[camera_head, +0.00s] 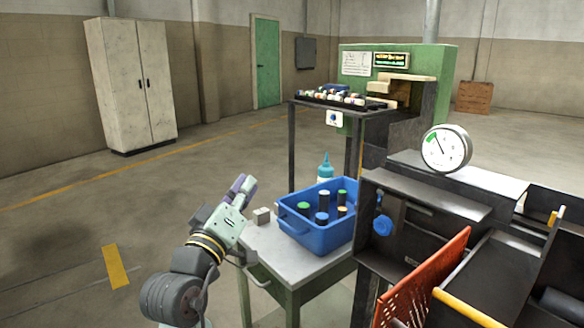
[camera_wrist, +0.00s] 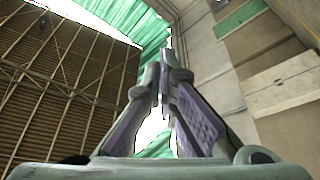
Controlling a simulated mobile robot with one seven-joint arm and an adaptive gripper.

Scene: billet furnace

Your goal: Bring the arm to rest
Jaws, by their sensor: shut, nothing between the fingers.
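My gripper (camera_head: 246,187) is raised in the head view, left of the blue crate and above the left edge of the grey table. Its fingers point up and away from the table. In the wrist view the two fingers of my gripper (camera_wrist: 165,82) meet at their tips, shut with nothing between them. Beyond them the wrist view shows the roof and walls. My arm comes up from the bottom of the head view, bent, clear of the table top as far as I can tell.
A blue crate (camera_head: 318,242) with several capped cylinders stands on the table (camera_head: 262,238). A small grey block (camera_head: 261,216) and a blue bottle (camera_head: 325,168) stand near it. The furnace with a gauge (camera_head: 446,148) and a red grate (camera_head: 425,285) are at right. Floor at left is clear.

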